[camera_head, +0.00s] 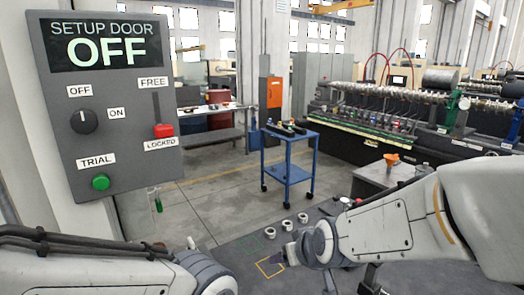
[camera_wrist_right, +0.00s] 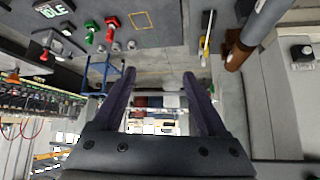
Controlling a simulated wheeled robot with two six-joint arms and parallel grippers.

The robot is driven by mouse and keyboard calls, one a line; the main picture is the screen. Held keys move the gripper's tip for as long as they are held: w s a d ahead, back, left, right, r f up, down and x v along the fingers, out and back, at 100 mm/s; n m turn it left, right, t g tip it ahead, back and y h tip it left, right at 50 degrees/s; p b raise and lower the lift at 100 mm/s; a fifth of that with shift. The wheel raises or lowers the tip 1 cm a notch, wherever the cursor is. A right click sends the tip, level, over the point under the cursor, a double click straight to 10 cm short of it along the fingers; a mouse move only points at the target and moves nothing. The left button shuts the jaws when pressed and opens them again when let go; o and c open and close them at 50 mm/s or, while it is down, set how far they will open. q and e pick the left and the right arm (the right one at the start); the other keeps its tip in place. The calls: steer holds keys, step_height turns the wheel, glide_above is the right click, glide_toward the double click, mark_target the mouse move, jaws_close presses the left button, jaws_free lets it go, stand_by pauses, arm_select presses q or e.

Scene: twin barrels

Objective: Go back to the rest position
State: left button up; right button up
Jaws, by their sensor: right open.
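My left arm (camera_head: 100,270) comes in low from the left in the head view. Its gripper does not show. My right arm (camera_head: 375,228) reaches in from the right over a dark table top (camera_head: 235,258). In the right wrist view my right gripper (camera_wrist_right: 160,78) has its two dark fingers spread apart with nothing between them. In the head view its dark fingers are small and partly hidden by the wrist. A grey control panel (camera_head: 72,170) at the left reads "SETUP DOOR OFF". Its red slider handle (camera_head: 163,130) sits at LOCKED.
Several small grey rings (camera_head: 286,225) stand on the table top near a yellow square outline (camera_head: 258,265). The panel has a black knob (camera_head: 84,121) and a green button (camera_head: 100,182). A blue cart (camera_head: 289,172) and a long machine (camera_head: 400,125) stand beyond, with open floor between.

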steer(key=s+d+f+m+g+h, duration=0.3)
steer(key=s+d+f+g, duration=0.2)
steer(key=s+d+f, duration=0.7)
steer(key=s+a+r+n+g, duration=0.1)
steer(key=s+a+r+n, duration=0.2)
steer(key=s+a, duration=0.3)
steer(key=s+a+r+n+g+y, duration=0.1)
steer(key=s+a+r+n+g, duration=0.1)
steer(key=s+a+r+n, duration=0.2)
steer(key=s+a+r, duration=0.1)
steer(key=s+a, duration=0.1)
steer(key=a, duration=0.1)
steer(key=shift+w+r, duration=0.1)
stand_by(2.0)
